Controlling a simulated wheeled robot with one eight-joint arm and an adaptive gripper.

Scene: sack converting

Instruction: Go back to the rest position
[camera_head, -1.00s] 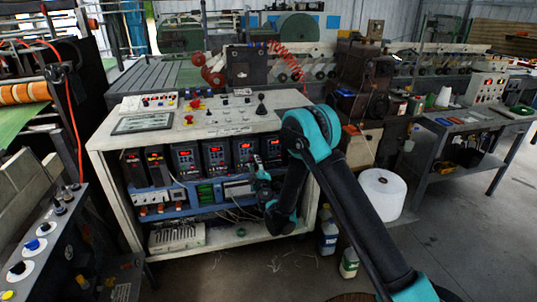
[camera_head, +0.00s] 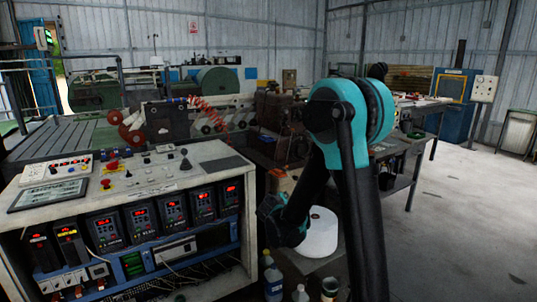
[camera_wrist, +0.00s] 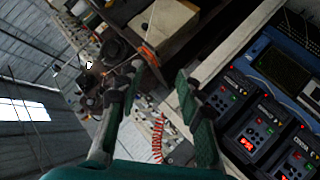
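My gripper (camera_wrist: 158,72) shows in the wrist view with its two fingers apart. The gap between them is empty, and neither finger visibly holds anything. In the head view my arm is folded in front of the right part of the picture, with its elbow high. The fingers cannot be made out there. The control cabinet (camera_head: 215,155) stands left of my arm, with a row of lit red displays. Its lit modules (camera_wrist: 250,140) also show right of the fingers in the wrist view.
A workbench (camera_head: 400,185) is behind my arm. Open concrete floor (camera_head: 465,220) lies to the right. A long machine with a red coiled hose (camera_head: 212,110) runs behind the cabinet.

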